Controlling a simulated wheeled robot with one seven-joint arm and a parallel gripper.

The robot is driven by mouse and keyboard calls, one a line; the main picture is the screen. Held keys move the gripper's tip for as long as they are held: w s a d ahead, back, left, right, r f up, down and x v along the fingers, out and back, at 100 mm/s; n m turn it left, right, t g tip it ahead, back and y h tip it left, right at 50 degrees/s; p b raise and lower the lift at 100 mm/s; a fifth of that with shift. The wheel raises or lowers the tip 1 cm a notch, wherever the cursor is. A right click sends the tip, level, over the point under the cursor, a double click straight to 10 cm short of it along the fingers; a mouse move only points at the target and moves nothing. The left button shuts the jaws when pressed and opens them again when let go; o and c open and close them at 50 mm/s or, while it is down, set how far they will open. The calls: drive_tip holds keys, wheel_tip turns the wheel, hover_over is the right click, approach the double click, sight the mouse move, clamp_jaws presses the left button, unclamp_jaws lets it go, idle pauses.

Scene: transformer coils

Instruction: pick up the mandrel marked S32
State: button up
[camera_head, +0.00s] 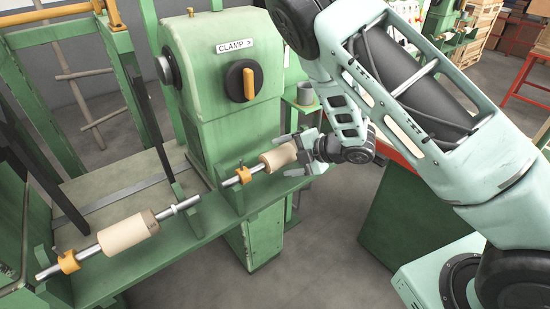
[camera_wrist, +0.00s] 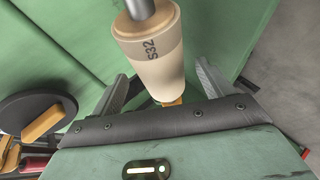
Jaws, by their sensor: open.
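The mandrel marked S32 (camera_wrist: 152,62) is a tan wooden cylinder with a metal shaft at its end. Its mark is readable in the wrist view. In the head view this mandrel (camera_head: 279,157) is the right one on the green machine's bench, in line with a metal rod and an orange holder (camera_head: 243,174). My gripper (camera_head: 298,154) is open at its right end. In the wrist view the two grey fingers (camera_wrist: 166,86) stand on either side of the mandrel, with visible gaps. Whether they touch it elsewhere is hidden.
A second tan mandrel (camera_head: 128,234) lies on the rod at lower left, by another orange holder (camera_head: 68,262). The green clamp housing (camera_head: 212,110) with a black and orange knob (camera_head: 243,81) rises behind the S32 mandrel. A grey cup (camera_head: 305,93) stands on a small shelf.

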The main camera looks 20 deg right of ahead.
sight(285, 156)
drive_tip(key=shift+x, duration=1.8)
drive_tip(key=shift+s+a, duration=0.1)
drive_tip(key=c, duration=1.5)
drive_tip(key=shift+r, duration=0.2)
